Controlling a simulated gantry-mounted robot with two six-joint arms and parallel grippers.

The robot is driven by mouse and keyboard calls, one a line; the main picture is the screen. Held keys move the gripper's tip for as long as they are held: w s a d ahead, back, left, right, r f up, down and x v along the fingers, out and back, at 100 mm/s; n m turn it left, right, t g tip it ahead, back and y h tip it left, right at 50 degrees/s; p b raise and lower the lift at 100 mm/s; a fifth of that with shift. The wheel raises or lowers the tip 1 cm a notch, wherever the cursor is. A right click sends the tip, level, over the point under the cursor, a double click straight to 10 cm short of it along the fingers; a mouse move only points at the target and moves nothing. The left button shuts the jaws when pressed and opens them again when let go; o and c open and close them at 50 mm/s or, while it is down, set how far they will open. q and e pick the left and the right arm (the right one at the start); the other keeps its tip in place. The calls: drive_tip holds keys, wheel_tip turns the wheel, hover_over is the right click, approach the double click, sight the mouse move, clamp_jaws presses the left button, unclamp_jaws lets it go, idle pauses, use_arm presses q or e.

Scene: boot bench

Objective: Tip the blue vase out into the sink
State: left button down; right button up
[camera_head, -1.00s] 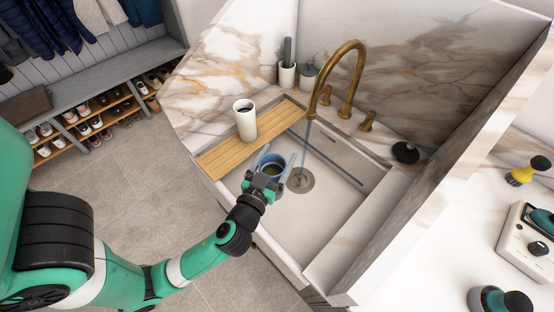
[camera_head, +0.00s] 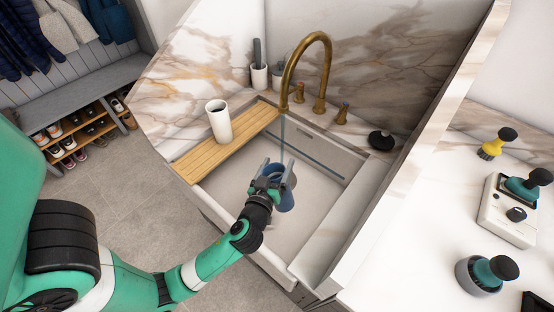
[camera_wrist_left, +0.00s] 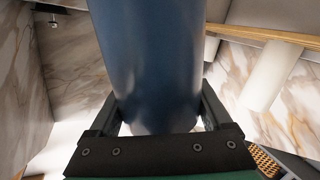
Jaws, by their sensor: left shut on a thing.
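The blue vase (camera_head: 286,201) is in my left gripper (camera_head: 272,178), over the sink basin (camera_head: 320,192). It is tilted in the head view, and its lower part shows to the right of the gripper. I cannot see whether anything is coming out of it. In the left wrist view the vase (camera_wrist_left: 150,62) fills the middle, with the fingers shut on its two sides. The drain is hidden behind the vase and gripper. My right gripper is not in view.
A brass faucet (camera_head: 323,58) arches over the sink, with a thin bluish streak below its spout. A wooden board (camera_head: 200,160) across the left of the sink carries a white cup (camera_head: 218,122). A black round item (camera_head: 381,140) sits on the right rim.

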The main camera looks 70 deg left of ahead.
sight(269, 175)
use_arm(q)
drive_tip(key=n+p, duration=0.1)
drive_tip(key=n+h+p, duration=0.1)
drive_tip(key=n, duration=0.1)
drive_tip(key=shift+f, duration=0.3)
drive_tip(key=n+h+p, duration=0.1)
drive_tip(key=p, duration=0.1)
drive_tip(key=f+n+h+p, duration=0.1)
drive_tip(key=shift+s+a+f+n+p, duration=0.15)
drive_tip(key=shift+f+n+p, duration=0.1)
drive_tip(key=shift+n+p, duration=0.15)
drive_tip(key=shift+a+f+n+h, duration=0.1)
drive_tip(key=shift+f+n+h, duration=0.15)
drive_tip(key=shift+n+h, duration=0.2)
drive_tip(key=n+h+p, duration=0.1)
drive_tip(key=f+n+t+p, duration=0.1)
drive_tip(key=n+p, duration=0.1)
drive_tip(key=shift+s+a+f+h, duration=0.15)
drive_tip(key=shift+a+f+h, duration=0.1)
drive_tip(key=shift+h, duration=0.1)
drive_tip(key=shift+a+f+n+t+h+b, duration=0.1)
drive_tip(key=shift+f+n+t+h+b, duration=0.3)
drive_tip(key=shift+n+h+b, duration=0.25)
drive_tip(key=shift+s+r, duration=0.1)
